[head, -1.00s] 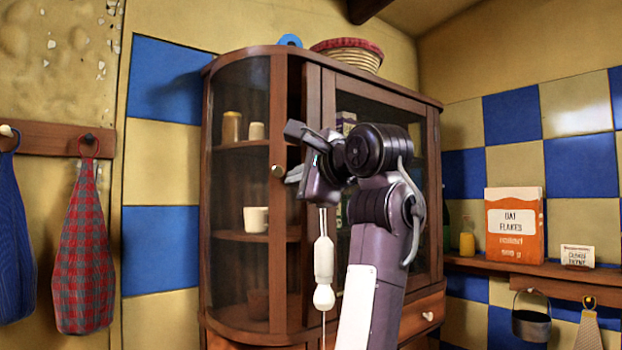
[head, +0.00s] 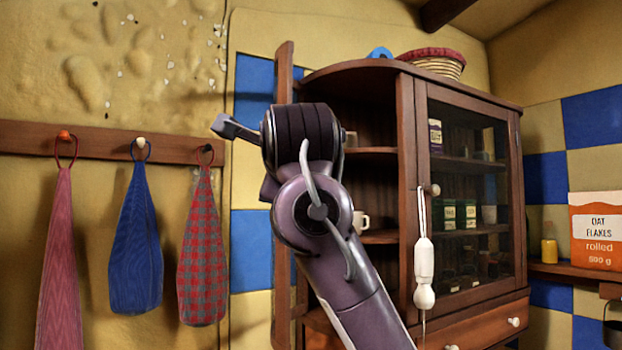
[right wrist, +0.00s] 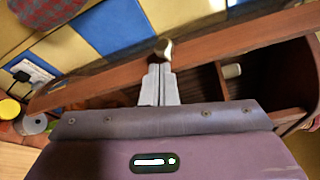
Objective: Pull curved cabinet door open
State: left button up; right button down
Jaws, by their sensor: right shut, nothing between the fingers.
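The curved cabinet door (head: 284,70) stands swung out to the left of the wooden cabinet (head: 405,180); in the head view its wooden edge shows above and below my arm. The left compartment is open, with shelves and a white mug (head: 361,221) visible. My right gripper (head: 235,127) is at the door's left side, partly hidden by my wrist. In the right wrist view its fingers (right wrist: 159,85) are shut and empty, with the tips just short of a round knob (right wrist: 163,47) on the wooden door frame (right wrist: 225,48); contact is unclear. My left gripper is out of view.
The glass front door (head: 466,150) on the right is closed, and a white utensil (head: 424,250) hangs from its knob. A rack (head: 100,142) with several cloths is on the left wall. A basket (head: 433,64) sits on top of the cabinet.

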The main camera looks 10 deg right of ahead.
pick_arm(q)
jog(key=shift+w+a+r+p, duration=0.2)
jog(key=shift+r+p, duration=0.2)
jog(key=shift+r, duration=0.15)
pick_arm(e)
jog(key=w+a, duration=0.3)
jog(key=a, duration=0.2)
jog(key=shift+a, duration=0.2)
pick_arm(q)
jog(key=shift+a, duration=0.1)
pick_arm(e)
jog(key=shift+s, duration=0.1)
